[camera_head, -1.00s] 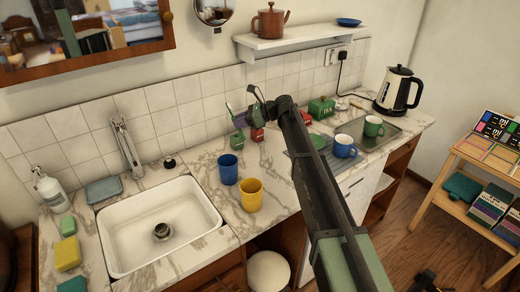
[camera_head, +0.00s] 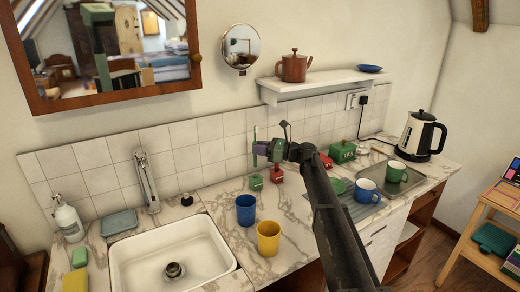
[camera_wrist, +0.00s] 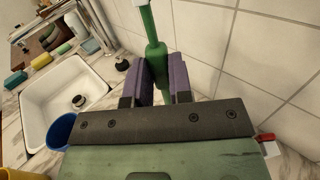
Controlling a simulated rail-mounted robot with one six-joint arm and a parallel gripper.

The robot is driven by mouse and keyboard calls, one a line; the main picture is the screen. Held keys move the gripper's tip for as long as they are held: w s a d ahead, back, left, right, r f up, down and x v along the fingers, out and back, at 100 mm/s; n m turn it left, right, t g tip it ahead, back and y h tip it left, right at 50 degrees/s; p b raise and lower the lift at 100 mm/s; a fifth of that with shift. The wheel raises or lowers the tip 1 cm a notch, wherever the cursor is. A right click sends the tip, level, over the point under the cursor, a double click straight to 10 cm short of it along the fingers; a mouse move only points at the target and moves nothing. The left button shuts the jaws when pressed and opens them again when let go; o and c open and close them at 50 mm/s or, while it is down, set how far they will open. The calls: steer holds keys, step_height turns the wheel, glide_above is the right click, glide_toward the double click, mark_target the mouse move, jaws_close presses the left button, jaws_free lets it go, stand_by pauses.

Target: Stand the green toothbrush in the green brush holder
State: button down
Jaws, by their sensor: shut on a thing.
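My gripper (camera_head: 262,148) has purple fingers and is shut on the green toothbrush (camera_head: 254,141). The toothbrush stands about upright, above the counter by the tiled wall. In the wrist view the toothbrush (camera_wrist: 151,28) rises between the two fingers (camera_wrist: 160,79), with a white part at its top edge. The green brush holder (camera_head: 256,183) is a small block on the counter, below the gripper and the toothbrush. A gap shows between the toothbrush and the holder in the head view. The wrist view does not show the holder; the gripper body fills its lower middle.
A red holder (camera_head: 276,175) stands just right of the green one. A blue cup (camera_head: 245,210) and a yellow cup (camera_head: 268,239) stand in front. The tiled wall (camera_head: 205,150) is close behind. The sink (camera_head: 172,262) lies left, a green tea box (camera_head: 342,157) right.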

steer(key=shift+f+b, duration=4.15)
steer(key=shift+f, duration=0.25)
steer(key=c, duration=0.9)
jaws_free()
steer(key=shift+c, duration=0.2)
steer(key=d, duration=0.3)
steer(key=s+d, duration=0.1)
steer(key=d, duration=0.3)
steer(key=s+d, duration=0.1)
steer(key=d, duration=0.2)
steer(key=shift+d, duration=0.35)
